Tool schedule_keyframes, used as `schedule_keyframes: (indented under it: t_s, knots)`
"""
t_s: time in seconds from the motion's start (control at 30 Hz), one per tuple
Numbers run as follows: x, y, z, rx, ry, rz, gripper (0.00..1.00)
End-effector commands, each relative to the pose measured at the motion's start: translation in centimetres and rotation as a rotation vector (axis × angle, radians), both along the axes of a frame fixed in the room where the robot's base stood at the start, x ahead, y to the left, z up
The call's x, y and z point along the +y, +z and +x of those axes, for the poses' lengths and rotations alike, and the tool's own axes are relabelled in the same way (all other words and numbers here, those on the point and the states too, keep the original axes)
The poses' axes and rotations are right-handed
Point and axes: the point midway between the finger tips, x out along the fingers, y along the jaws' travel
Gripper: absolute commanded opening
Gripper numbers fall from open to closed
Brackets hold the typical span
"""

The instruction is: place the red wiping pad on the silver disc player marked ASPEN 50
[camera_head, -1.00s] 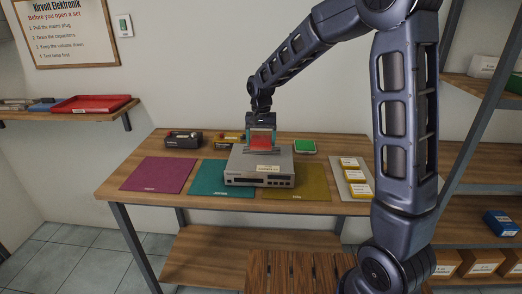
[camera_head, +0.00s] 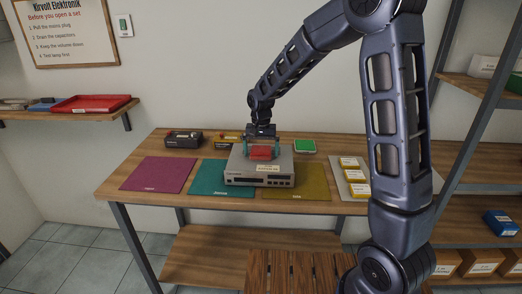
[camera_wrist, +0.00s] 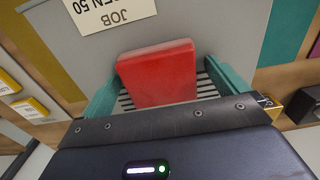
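The silver disc player (camera_head: 245,166) stands on the workbench, its front facing me. Its white label reads "JOB ...EN 50" upside down in the wrist view (camera_wrist: 108,10). The red wiping pad (camera_head: 261,153) rests on top of the player, behind the label; in the wrist view the pad (camera_wrist: 158,74) lies over the vent slots. My gripper (camera_head: 262,152) is low over the player with its teal fingers on either side of the pad. The fingers stand apart, with vent slots showing between pad and fingers (camera_wrist: 165,92).
The player straddles a teal mat (camera_head: 207,179) and an olive mat (camera_head: 311,182); a magenta mat (camera_head: 157,174) lies left. Behind are a dark box (camera_head: 183,139), a yellow item (camera_head: 227,137) and a green pad in a tray (camera_head: 305,146).

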Motion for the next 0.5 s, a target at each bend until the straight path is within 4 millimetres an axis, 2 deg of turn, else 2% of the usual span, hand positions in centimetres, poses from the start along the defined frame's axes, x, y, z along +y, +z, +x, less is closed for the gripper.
schedule_keyframes:
  t_s: [0.3, 0.5]
  knots:
    - [0.0, 0.3, 0.0, -0.001, 0.000, 0.001, 0.98]
    - [0.0, 2.6, 0.1, -0.003, 0.000, 0.003, 0.98]
